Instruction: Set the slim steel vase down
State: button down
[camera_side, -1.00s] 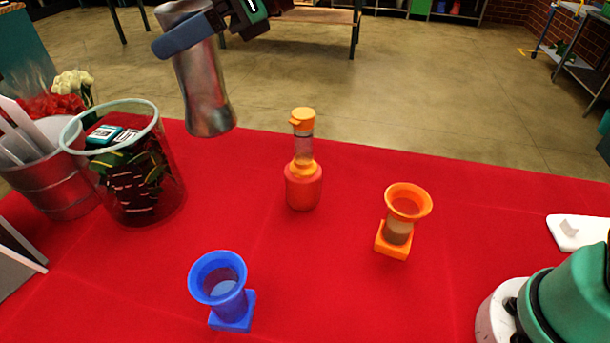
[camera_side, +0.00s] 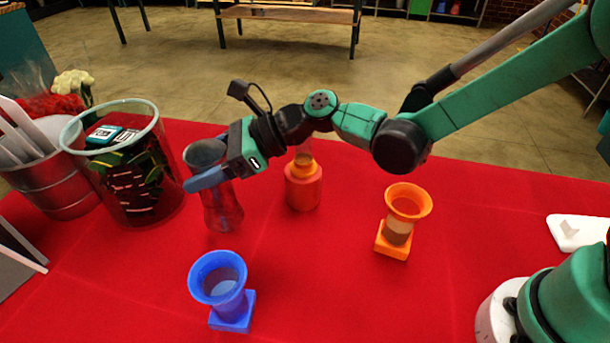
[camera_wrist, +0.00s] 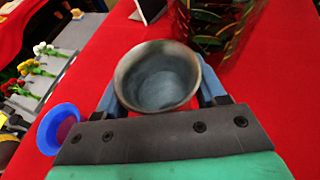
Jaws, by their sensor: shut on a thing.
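The slim steel vase (camera_side: 222,209) is upright in the side view, low over the red cloth between the glass bin and the orange bottle. I cannot tell whether its base touches the cloth. My gripper (camera_side: 208,178) is shut on its upper part. In the wrist view the vase's round mouth (camera_wrist: 158,78) faces the camera, and it looks empty. My gripper's blue fingers (camera_wrist: 158,95) lie on either side of it.
A clear bin (camera_side: 165,200) stands close left of the vase, beside a metal bucket (camera_side: 62,190). An orange bottle (camera_side: 303,188) stands close right, partly behind my arm. A blue funnel cup (camera_side: 231,301) is in front, an orange one (camera_side: 397,238) further right.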

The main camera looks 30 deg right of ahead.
jog(key=shift+f, duration=1.8)
jog(key=shift+c, duration=0.4)
grip_release()
jog(key=shift+f, duration=0.15)
